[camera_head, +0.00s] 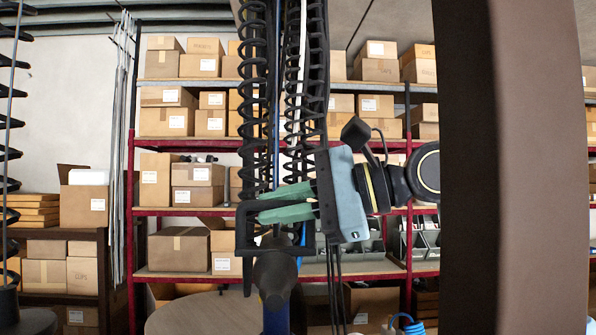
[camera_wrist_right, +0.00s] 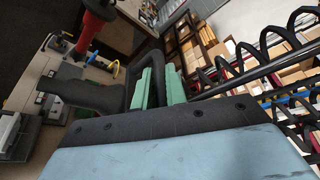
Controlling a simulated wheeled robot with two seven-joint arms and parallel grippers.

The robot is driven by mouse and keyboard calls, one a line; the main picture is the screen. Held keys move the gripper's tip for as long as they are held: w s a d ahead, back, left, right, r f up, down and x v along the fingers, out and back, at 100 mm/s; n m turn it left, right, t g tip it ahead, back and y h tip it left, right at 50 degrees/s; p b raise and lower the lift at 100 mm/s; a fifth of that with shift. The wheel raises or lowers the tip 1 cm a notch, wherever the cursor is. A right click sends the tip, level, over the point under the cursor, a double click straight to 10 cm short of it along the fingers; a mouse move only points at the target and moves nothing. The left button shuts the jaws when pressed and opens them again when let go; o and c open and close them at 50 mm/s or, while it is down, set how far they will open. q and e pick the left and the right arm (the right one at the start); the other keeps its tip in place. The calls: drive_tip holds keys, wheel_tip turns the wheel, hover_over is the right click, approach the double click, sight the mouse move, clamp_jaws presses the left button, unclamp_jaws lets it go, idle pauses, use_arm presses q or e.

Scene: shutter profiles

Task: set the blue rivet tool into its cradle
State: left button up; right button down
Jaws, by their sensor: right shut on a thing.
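My right gripper (camera_head: 264,206) has green fingers and a pale blue body. It is shut on the black handle of the blue rivet tool (camera_head: 275,272), holding it up in the air. The tool has a black loop handle, a rounded dark body and a blue lower end cut by the bottom edge of the head view. In the right wrist view, the green fingers (camera_wrist_right: 154,88) close at the loop, and the tool's dark body (camera_wrist_right: 85,94) reaches left. I cannot make out the cradle for certain. My left gripper is not in view.
Black coiled hoses (camera_head: 252,90) hang close behind the gripper. Shelves with several cardboard boxes (camera_head: 198,183) stand behind. A round tabletop (camera_head: 185,315) is low at left. A wide brown post (camera_head: 520,160) blocks the right. In the wrist view, a red tool (camera_wrist_right: 92,28) stands beyond.

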drive_tip(key=shift+f, duration=0.8)
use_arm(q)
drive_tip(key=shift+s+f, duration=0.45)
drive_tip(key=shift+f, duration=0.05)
use_arm(e)
drive_tip(key=shift+f, duration=0.5)
drive_tip(key=c, duration=1.5)
unclamp_jaws()
drive_tip(key=shift+o, duration=0.2)
use_arm(q)
drive_tip(key=shift+b, duration=0.3)
use_arm(e)
drive_tip(key=shift+d, duration=0.1)
